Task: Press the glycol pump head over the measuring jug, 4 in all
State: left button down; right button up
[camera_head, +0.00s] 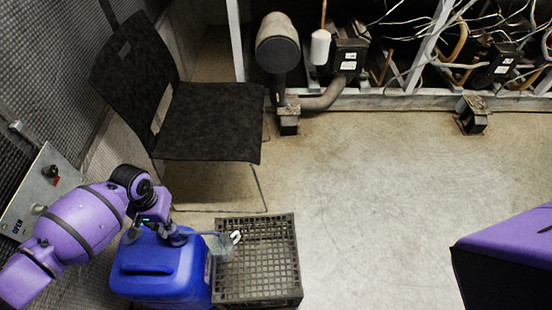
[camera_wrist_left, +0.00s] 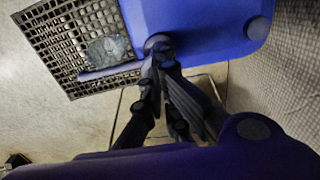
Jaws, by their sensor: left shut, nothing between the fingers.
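A blue canister (camera_head: 160,268) stands at the lower left of the head view, and it also shows in the wrist view (camera_wrist_left: 195,25). A dark pump head (camera_wrist_left: 158,41) sits on it, with a spout (camera_wrist_left: 108,72) reaching out over the crate. A clear measuring jug (camera_head: 223,246) stands on the crate under the spout's end; the wrist view shows it as a pale round shape (camera_wrist_left: 108,50). My left gripper (camera_head: 174,230) is shut and empty, its fingertips (camera_wrist_left: 157,60) at the pump head. I cannot tell whether they touch it. The pump head is partly hidden by the gripper in the head view.
A black lattice crate (camera_head: 268,286) stands right of the canister. A small white item (camera_head: 236,237) shows beside the jug. A black chair (camera_head: 208,122) stands behind. A control box (camera_head: 42,190) is on the left wall. Compressor piping lines the back; the middle floor is clear.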

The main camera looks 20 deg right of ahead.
pick_arm(q)
jog(key=shift+f+b, duration=0.4)
jog(key=shift+f, duration=0.6)
pick_arm(e)
jog(key=shift+w+f, duration=0.15)
jog(key=shift+f, duration=0.2)
pick_arm(q)
jog(key=shift+r, duration=0.2)
pick_arm(e)
jog(key=shift+r, duration=0.15)
pick_arm(q)
jog(key=shift+r+p, duration=1.4)
jog(key=shift+p, duration=0.1)
jog(key=shift+r+p, duration=1.15)
jog(key=shift+r, duration=0.15)
pick_arm(e)
jog(key=shift+t, duration=0.3)
jog(key=w+r, duration=0.2)
jog(key=r, duration=0.1)
jog(key=w+r, duration=0.1)
jog(key=r, duration=0.1)
jog(key=shift+a, duration=0.1)
pick_arm(q)
jog(key=shift+f, duration=0.25)
